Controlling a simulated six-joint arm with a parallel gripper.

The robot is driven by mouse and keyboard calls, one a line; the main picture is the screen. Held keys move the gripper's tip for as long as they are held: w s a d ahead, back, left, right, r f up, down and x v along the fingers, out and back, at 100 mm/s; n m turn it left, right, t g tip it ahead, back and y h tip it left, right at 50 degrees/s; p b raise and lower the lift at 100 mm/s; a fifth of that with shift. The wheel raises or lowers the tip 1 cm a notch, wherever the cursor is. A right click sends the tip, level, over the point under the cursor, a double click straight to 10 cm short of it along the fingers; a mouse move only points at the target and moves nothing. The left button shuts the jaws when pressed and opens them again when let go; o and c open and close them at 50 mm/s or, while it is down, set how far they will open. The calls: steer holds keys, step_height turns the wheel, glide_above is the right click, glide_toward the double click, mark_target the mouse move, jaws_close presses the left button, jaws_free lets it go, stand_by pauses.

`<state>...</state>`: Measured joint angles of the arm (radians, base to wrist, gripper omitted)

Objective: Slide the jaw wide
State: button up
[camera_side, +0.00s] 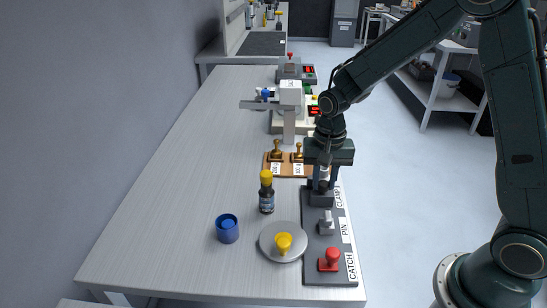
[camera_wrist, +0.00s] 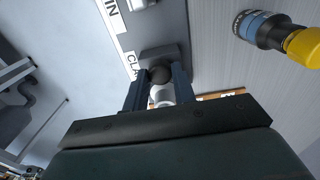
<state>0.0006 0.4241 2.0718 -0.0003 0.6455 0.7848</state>
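A dark grey panel (camera_side: 334,270) at the table's right edge carries the labels CLAMP, PIN and CATCH. Beside the CLAMP label is a dark block (camera_side: 320,198), also in the wrist view (camera_wrist: 172,53). A dark round knob (camera_wrist: 160,74) and a pale cylinder (camera_wrist: 160,96) show at this block. My gripper (camera_side: 322,184) points down over the clamp, with one finger on each side of the knob in the wrist view (camera_wrist: 160,82). I cannot tell whether the fingers touch it. No part is plainly marked as the jaw.
The panel also holds a grey pin (camera_side: 326,222) and a red catch knob (camera_side: 329,260). To its left are a metal disc (camera_side: 268,250) with a yellow knob, a blue cup (camera_side: 228,229) and a yellow-capped bottle (camera_side: 266,195). Brass weights (camera_side: 277,151) stand behind. The table's left side is clear.

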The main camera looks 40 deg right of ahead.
jaws_close()
steer(key=shift+s+a, duration=0.85)
steer(key=o, duration=0.7)
jaws_free()
steer(key=shift+r, duration=0.2)
step_height(320, 180, up, 14)
steer(key=shift+f, duration=0.25)
